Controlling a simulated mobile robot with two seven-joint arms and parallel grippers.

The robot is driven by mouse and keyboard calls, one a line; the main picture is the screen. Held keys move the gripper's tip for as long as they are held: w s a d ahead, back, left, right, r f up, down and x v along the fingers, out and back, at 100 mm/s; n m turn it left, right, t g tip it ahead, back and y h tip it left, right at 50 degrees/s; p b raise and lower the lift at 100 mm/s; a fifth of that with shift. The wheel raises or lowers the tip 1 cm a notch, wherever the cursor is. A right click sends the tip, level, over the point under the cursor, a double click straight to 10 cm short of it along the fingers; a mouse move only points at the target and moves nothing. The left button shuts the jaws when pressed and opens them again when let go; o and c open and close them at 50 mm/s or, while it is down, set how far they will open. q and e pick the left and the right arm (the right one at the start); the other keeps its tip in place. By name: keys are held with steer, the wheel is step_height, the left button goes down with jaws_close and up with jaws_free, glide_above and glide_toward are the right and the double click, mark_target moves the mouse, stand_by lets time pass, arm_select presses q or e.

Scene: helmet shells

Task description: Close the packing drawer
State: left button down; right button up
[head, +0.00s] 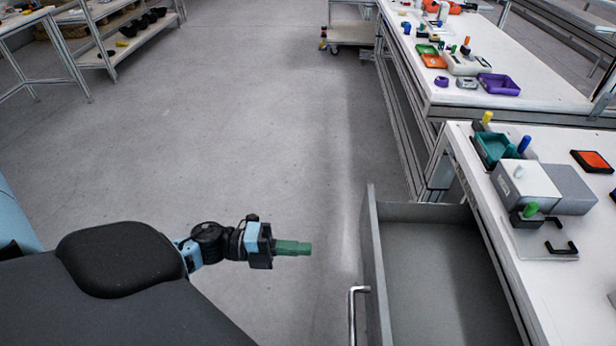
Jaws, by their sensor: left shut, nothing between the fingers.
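The packing drawer (374,262) stands pulled out from under the white bench at the right. It is grey, and the part of its inside that shows is empty. Its metal handle (352,318) is on the front panel's left side, near the bottom edge of the head view. My left gripper (308,248) is shut and empty, with green fingers pointing right toward the drawer front. It is left of the front panel, and a gap of floor shows between them. The drawer's near end is cut off by the frame. My right gripper is not in view.
The bench top (470,160) carries a teal tray (493,148), a white box (527,186) and small parts. A second bench (446,92) behind holds a purple tray (498,84). A low cart (350,34) and shelves (125,40) stand far off. The floor left of the drawer is clear.

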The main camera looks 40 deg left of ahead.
mark_target(370, 252)
arm_select(q)
steer(key=p+x, duration=0.1)
steer(key=x, duration=1.1)
steer(key=shift+w+d, duration=0.15)
steer(key=shift+d, duration=0.05)
steer(key=b+x, duration=0.5)
steer(key=x, duration=1.8)
steer(key=shift+w+d+f, duration=0.1)
steer(key=shift+w+d, duration=0.05)
steer(key=shift+w, duration=0.05)
steer(key=shift+w+d, duration=0.1)
steer(key=shift+d, duration=0.05)
steer(key=shift+r, duration=0.2)
steer(key=shift+d+r, duration=0.1)
steer(key=shift+r, duration=0.05)
